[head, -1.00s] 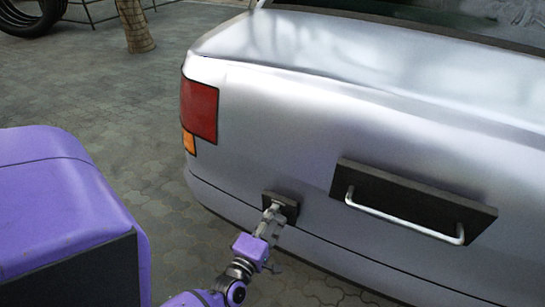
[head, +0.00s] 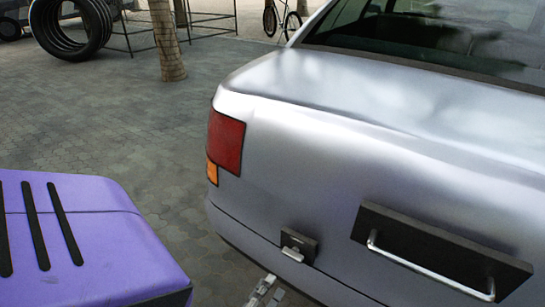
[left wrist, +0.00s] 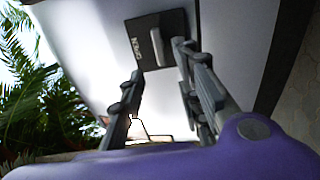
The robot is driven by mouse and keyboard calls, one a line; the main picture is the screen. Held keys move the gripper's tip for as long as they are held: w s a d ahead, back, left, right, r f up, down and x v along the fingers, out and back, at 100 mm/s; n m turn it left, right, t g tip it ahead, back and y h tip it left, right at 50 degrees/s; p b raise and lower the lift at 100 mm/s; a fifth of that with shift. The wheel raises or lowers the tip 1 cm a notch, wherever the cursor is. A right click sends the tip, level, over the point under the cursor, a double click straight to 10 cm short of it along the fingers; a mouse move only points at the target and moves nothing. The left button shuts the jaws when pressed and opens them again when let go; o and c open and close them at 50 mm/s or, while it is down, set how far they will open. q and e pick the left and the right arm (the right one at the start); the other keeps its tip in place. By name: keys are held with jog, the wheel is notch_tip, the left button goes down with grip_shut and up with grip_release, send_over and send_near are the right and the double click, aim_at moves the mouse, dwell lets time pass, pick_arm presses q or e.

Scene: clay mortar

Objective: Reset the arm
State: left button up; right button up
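My left gripper (head: 265,290) shows at the bottom edge of the head view, below and in front of a small dark latch plate (head: 310,244) on the silver car. Only its fingers show there. In the left wrist view my left gripper (left wrist: 158,62) has its two fingers spread apart with nothing between them. Beyond them is the dark latch plate (left wrist: 167,28), with lettering and a grey lever, apart from the fingers in the head view. My right gripper is in neither view.
The silver car's rear (head: 290,150) fills the right side. A dark panel with a metal bar handle (head: 425,265) sits right of the latch. A tree trunk (head: 167,45) and black tyres (head: 75,25) stand behind. Paving (head: 120,120) left of the car is clear.

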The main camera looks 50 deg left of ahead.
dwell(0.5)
pick_arm(q)
jog(key=s+d+f+m+g+h, duration=0.3)
jog(key=d+m, duration=0.2)
jog(key=m, duration=0.3)
jog(key=s+d+f+m+g+h, duration=0.25)
jog(key=d+m, duration=0.25)
jog(key=m, duration=0.3)
jog(key=s+f+m+g+y, duration=0.1)
jog(key=s+f+m+g, duration=0.15)
jog(key=s, duration=0.65)
jog(key=s+f+m+g, duration=0.1)
jog(key=s+m+g, duration=0.2)
jog(key=s, duration=0.6)
jog(key=w+r+t+p, duration=0.1)
jog(key=w+r+p, duration=0.2)
jog(key=r+p, duration=0.6)
jog(key=w+r+t+p, duration=0.1)
jog(key=w+r+p, duration=0.2)
jog(key=r+p, duration=0.7)
jog(key=shift+w, duration=0.35)
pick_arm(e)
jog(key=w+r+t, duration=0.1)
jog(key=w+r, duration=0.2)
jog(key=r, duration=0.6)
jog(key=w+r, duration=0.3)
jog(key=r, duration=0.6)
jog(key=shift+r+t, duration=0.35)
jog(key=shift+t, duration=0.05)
